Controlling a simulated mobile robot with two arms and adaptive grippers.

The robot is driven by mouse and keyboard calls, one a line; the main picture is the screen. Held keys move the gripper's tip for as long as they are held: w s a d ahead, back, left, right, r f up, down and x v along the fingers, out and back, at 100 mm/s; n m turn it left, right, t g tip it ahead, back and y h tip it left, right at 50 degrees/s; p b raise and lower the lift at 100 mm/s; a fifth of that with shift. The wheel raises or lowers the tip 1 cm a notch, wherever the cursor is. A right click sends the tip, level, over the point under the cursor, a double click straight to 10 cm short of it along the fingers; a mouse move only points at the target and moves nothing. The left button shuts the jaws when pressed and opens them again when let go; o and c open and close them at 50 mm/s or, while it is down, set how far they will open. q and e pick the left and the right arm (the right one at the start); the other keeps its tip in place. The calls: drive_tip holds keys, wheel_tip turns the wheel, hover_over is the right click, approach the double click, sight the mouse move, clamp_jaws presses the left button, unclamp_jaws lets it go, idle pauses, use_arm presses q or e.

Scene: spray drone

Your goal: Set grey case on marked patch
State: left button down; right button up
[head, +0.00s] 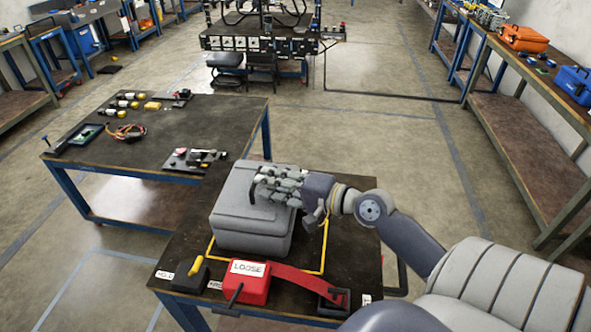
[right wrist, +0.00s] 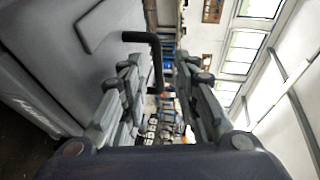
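The grey case (head: 245,226) stands upright on the near table, over the back left part of a patch outlined in yellow (head: 323,255). The outline shows along its right and front sides, and the case hides part of it. Whether the case is wholly inside cannot be told. My right gripper (head: 275,187) is over the case's top. In the right wrist view the case (right wrist: 85,45) is on the left, and its black handle (right wrist: 157,62) lies between the spread fingers, with gaps visible. My left gripper is out of view.
A red block marked LOOSE (head: 246,282) with a red strap (head: 305,283) lies in front of the case. A yellow-and-black item (head: 193,272) lies at the front left. Another table (head: 190,120) with tools adjoins behind left. Open floor (head: 400,150) lies behind right.

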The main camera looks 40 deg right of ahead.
drive_tip(key=b+v, duration=0.2)
drive_tip(key=v, duration=0.5)
drive_tip(key=shift+s, duration=0.3)
